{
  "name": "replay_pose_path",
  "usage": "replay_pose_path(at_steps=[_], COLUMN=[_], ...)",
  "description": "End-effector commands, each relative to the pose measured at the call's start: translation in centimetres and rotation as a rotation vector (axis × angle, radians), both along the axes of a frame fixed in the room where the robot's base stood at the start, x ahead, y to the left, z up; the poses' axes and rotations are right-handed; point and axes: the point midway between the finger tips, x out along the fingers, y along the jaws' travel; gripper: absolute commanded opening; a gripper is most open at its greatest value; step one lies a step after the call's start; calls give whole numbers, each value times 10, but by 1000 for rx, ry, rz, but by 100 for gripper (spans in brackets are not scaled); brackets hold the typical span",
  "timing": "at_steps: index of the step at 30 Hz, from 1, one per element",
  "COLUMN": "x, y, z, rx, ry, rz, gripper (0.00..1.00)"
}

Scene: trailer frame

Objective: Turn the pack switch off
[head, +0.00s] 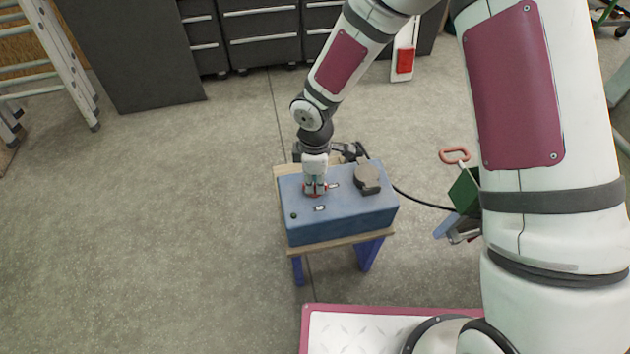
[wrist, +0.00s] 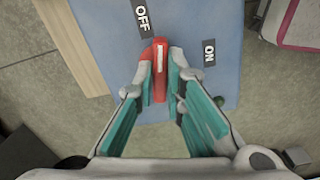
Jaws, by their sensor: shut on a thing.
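The pack switch is a red handle with a white line (wrist: 160,72) on top of a blue box (head: 345,222). In the head view my gripper (head: 315,186) points down at the box top, and only bits of red show around the fingertips.
The box stands on a small wooden-topped stool with blue legs (head: 368,253). A ladder (head: 58,60) and dark cabinets (head: 258,35) stand behind. Floor left is clear.

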Motion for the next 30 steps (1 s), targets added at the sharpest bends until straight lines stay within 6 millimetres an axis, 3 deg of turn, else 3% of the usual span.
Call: replay_pose_path(at_steps=[11,21,29,30], x=[0,1,1,1], y=[0,0,0,0], z=[0,1,0,0], rx=[1,1,0,0], ry=[-1,-1,-3,-3], rz=[35,261,285,285], gripper=[0,0,0,16])
